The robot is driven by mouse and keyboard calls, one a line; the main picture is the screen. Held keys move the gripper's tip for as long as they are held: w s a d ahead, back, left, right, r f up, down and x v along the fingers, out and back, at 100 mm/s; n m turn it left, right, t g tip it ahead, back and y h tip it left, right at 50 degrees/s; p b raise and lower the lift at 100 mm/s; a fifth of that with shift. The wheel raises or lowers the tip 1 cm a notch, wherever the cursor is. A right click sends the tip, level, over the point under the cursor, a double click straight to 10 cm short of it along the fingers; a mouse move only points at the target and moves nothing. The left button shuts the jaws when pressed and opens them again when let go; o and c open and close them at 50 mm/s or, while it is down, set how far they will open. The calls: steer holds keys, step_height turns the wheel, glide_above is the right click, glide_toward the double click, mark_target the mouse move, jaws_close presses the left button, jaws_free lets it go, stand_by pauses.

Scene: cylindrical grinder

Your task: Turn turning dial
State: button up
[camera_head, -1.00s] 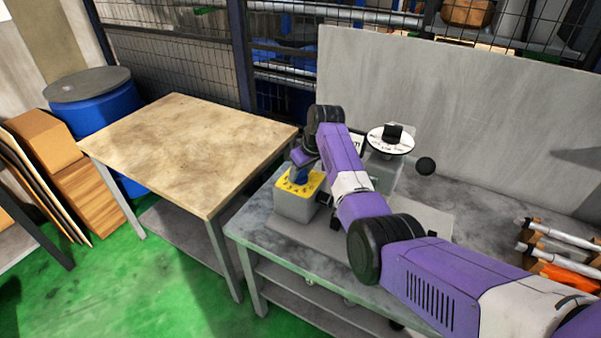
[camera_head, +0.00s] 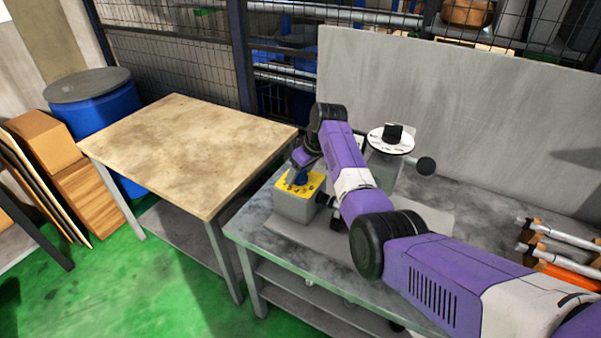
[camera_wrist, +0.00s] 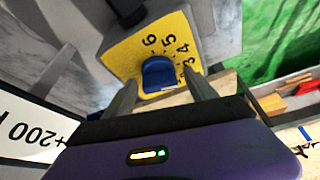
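The turning dial is a blue knob (camera_wrist: 158,73) on a yellow plate (camera_wrist: 183,27) printed with black numbers. In the head view, the yellow plate (camera_head: 314,181) tops a grey box at the left of the metal table, with blue (camera_head: 300,176) showing on it. My gripper (camera_wrist: 163,82) is open in the wrist view, one finger on each side of the blue knob with gaps visible on both sides. I cannot tell whether the fingers reach down to the knob's level. In the head view my fingers are hard to make out behind my wrist.
A white disc with a black knob (camera_head: 393,132) and a round dark handle (camera_head: 426,166) stand right of my forearm. Rods on a rack (camera_head: 545,238) lie at the right. A bare wooden-topped table (camera_head: 180,150) stands at the left. A grey panel (camera_head: 460,110) rises behind.

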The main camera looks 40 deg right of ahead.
steer(key=shift+r, duration=0.1)
steer(key=b+v, duration=0.1)
steer(key=v, duration=0.6)
steer(key=shift+r, duration=0.3)
stand_by(0.5)
